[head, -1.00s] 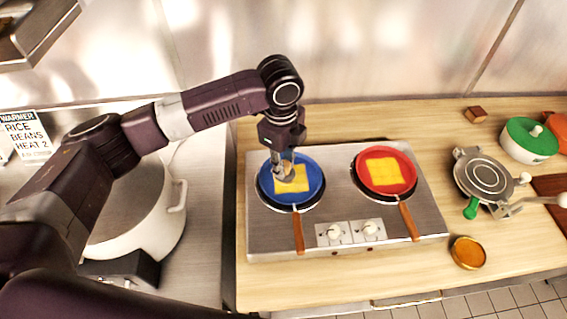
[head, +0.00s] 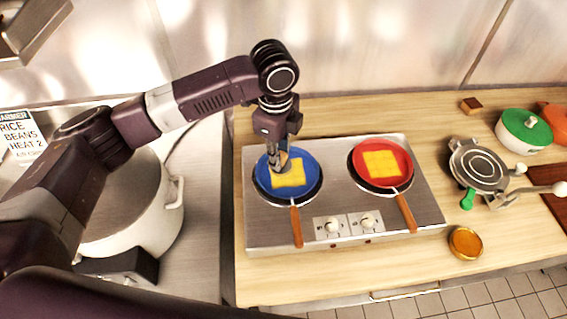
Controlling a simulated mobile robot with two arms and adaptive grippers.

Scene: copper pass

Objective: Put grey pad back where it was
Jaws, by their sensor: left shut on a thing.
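My left gripper (head: 278,163) points down over the blue pan (head: 262,183) on the left burner. It is shut on a small greyish thing (head: 287,160) that may be the grey pad. The fingers hide much of this thing, and its outline is hard to make out. A yellow square (head: 289,177) lies in the blue pan just below the fingertips. I cannot tell whether the held thing touches it. No other grey pad is clear in view. My right gripper is not in view.
A red pan (head: 371,181) with a yellow square sits on the steel cooktop (head: 405,240), right burner. Further right are a round metal press (head: 480,169), a green-lidded pot (head: 526,130) and an amber dish (head: 465,243). A large white pot (head: 143,224) stands left. The wooden counter's front right is fairly clear.

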